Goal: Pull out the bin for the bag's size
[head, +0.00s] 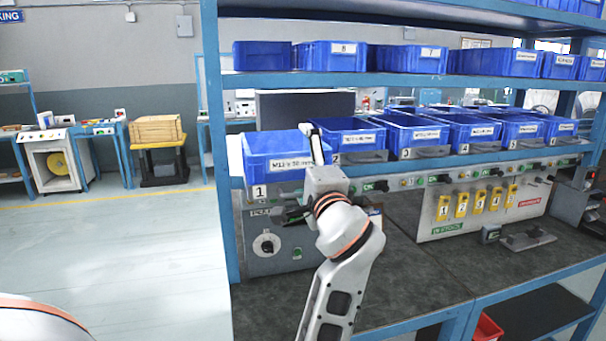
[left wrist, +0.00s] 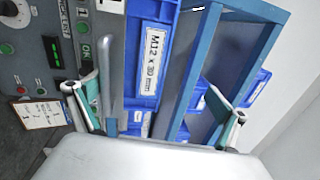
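A row of blue bins stands on the middle shelf. The leftmost bin (head: 274,151), above the number 1, carries a white label; in the left wrist view its blue front (left wrist: 144,85) reads M12 x 30 mm. It sits further toward me than its neighbour, bin 2 (head: 347,136). My left gripper (head: 302,172) is at the right part of this bin's front. In the left wrist view the gripper (left wrist: 155,112) has its fingers wide apart, with the labelled front and a blue post seen between them. Contact cannot be told. My right gripper and any bag are not in view.
More blue bins (head: 334,56) fill the upper shelf. A blue frame post (head: 222,200) stands left of bin 1. Below the bins are a control panel (head: 268,243) and yellow numbered tags (head: 461,205). The dark bench top (head: 420,270) is mostly clear; open floor lies left.

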